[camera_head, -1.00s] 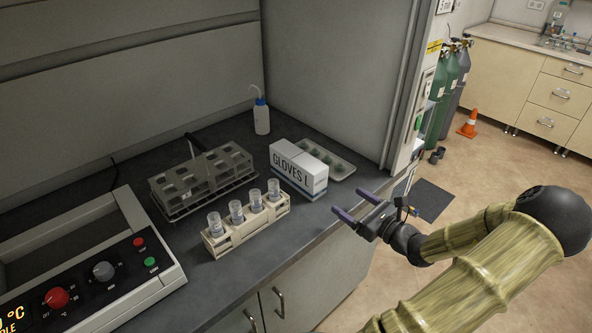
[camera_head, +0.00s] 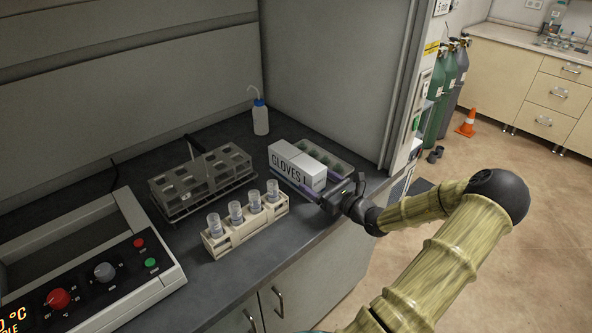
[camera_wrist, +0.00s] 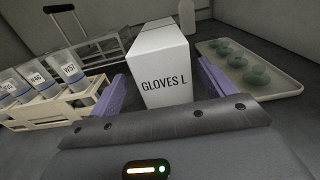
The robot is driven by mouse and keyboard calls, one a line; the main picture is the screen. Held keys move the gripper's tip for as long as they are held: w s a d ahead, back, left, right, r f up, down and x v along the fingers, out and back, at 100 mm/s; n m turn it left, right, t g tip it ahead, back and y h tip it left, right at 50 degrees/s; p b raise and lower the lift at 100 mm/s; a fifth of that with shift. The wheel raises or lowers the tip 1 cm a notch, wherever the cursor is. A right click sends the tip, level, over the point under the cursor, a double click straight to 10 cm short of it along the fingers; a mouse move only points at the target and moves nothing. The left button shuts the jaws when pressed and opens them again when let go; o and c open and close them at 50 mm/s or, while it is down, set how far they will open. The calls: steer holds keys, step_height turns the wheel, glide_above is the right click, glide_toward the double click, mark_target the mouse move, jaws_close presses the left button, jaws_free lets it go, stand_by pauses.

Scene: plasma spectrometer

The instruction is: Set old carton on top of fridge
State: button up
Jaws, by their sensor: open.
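A white carton marked GLOVES L (camera_head: 298,164) sits on the dark counter of the hood. In the wrist view the carton (camera_wrist: 158,62) stands between the two purple fingers of my gripper (camera_wrist: 160,88). My gripper (camera_head: 308,183) is open, with one finger on each side of the carton and a visible gap at least on the right. In the head view the fingers are partly hidden beside and behind the carton. No fridge can be made out in these views.
A tray with green items (camera_head: 340,168) lies close right of the carton. A beige tube rack (camera_head: 246,226) and a wire rack (camera_head: 203,181) stand to the left. A wash bottle (camera_head: 261,117) stands behind. A heater unit (camera_head: 105,268) fills the front left.

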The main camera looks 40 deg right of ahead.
mark_target(308, 172)
steer(key=shift+w, duration=0.1)
steer(key=w+p, duration=0.1)
steer(key=w, duration=0.4)
steer(key=shift+r, duration=0.2)
steer(key=shift+c, duration=0.2)
steer(key=c, duration=1.3)
steer(key=shift+r, duration=5.05)
steer(key=shift+c, duration=0.2)
